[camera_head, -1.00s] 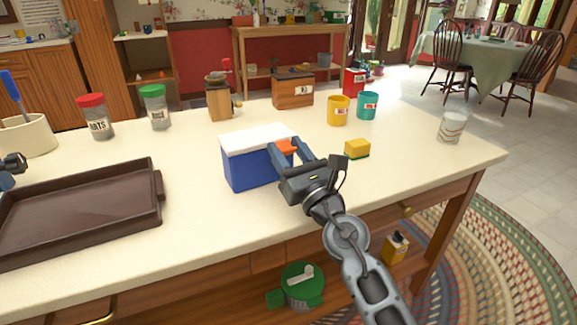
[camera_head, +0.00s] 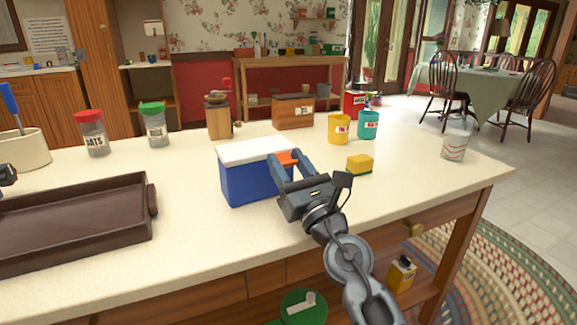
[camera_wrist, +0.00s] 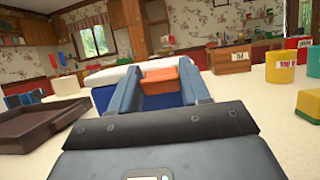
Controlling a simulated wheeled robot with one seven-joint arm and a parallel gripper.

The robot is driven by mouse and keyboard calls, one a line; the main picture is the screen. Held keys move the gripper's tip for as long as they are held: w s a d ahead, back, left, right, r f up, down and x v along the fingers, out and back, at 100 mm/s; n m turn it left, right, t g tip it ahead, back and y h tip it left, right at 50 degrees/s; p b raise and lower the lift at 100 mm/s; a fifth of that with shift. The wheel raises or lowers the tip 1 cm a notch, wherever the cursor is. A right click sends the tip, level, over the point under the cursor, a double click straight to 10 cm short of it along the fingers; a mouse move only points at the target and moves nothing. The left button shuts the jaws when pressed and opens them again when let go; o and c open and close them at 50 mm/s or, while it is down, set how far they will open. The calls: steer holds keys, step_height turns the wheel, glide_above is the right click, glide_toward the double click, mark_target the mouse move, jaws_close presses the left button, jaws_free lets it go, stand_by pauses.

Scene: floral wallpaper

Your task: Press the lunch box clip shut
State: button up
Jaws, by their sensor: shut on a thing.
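The lunch box has a blue body (camera_head: 245,184) and a white lid (camera_head: 250,150). It stands upright on the cream counter. Its orange clip (camera_head: 288,156) is at the lid's right end. My gripper (camera_head: 287,163) is at that end, with its two blue-grey fingers on either side of the clip, shut on it. In the wrist view the orange clip (camera_wrist: 172,77) lies between the fingers, and the white lid (camera_wrist: 112,73) and blue body show behind them. The fingers hide part of the box's end, and I cannot tell whether the clip is fastened.
A yellow block (camera_head: 360,164) lies right of the gripper. Yellow (camera_head: 339,128) and teal (camera_head: 368,124) cups stand behind it. A brown tray (camera_head: 75,222) is at left; two jars, a grinder and a wooden box stand at the back. The right counter is mostly clear.

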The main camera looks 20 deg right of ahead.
steer(key=o, duration=1)
steer(key=b+v, duration=0.2)
steer(key=v, duration=0.4)
steer(key=shift+s+f, duration=0.15)
steer(key=shift+s, duration=0.05)
steer(key=shift+s+d+f, duration=0.1)
steer(key=shift+s+f, duration=0.1)
steer(key=shift+s, duration=0.45)
steer(key=shift+c, duration=0.6)
